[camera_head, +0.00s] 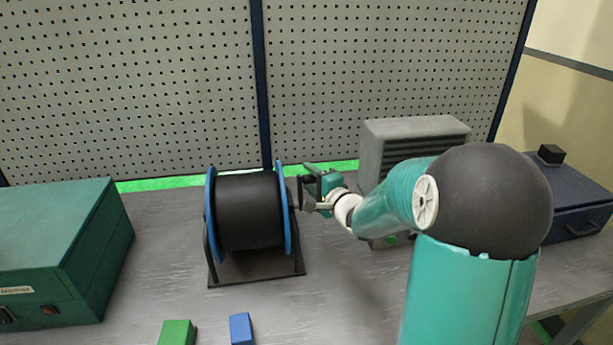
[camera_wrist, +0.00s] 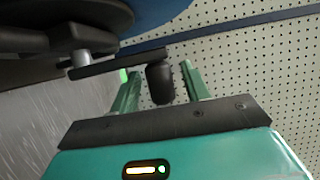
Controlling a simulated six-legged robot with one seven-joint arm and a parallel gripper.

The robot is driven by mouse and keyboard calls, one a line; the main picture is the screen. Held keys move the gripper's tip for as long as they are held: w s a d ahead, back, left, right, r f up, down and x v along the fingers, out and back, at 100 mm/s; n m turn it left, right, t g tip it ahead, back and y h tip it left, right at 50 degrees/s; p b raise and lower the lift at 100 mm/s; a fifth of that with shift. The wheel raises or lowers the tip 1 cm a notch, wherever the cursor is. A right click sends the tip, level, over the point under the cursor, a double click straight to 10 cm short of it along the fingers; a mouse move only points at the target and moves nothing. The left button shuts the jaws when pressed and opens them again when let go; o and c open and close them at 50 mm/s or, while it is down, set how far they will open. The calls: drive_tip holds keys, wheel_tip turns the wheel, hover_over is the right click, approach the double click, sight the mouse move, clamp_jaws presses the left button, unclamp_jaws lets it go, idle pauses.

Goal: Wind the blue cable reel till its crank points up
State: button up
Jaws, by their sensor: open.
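The cable reel (camera_head: 248,212) has blue flanges and a black drum, and stands on a dark base on the bench. Its blue flange also shows in the wrist view (camera_wrist: 165,12). The crank arm (camera_wrist: 118,62) runs from a grey hub pin to a black knob (camera_wrist: 160,84), toward the right of the wrist view. My gripper (camera_wrist: 160,90) is open, with one green finger on each side of the knob. Gaps show between the knob and the fingers. In the camera_head view my gripper (camera_head: 307,187) is at the reel's right side and mostly hides the crank.
A green case (camera_head: 60,250) stands at the left. A green block (camera_head: 177,333) and a blue block (camera_head: 241,328) lie in front of the reel. A grey vented box (camera_head: 415,135) stands behind my arm, and a dark blue box (camera_head: 570,200) at the right. A pegboard (camera_head: 130,90) rises behind.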

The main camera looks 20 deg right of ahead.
drive_tip(key=shift+w+a, duration=0.3)
drive_tip(key=shift+w, duration=0.65)
clamp_jaws()
drive_tip(key=shift+s+a+r+n+t, duration=0.15)
drive_tip(key=shift+s+n+t, duration=0.25)
drive_tip(key=shift+s+t, duration=0.5)
drive_tip(key=shift+w, duration=0.2)
unclamp_jaws()
drive_tip(key=v, duration=1.4)
drive_tip(key=shift+w, duration=0.15)
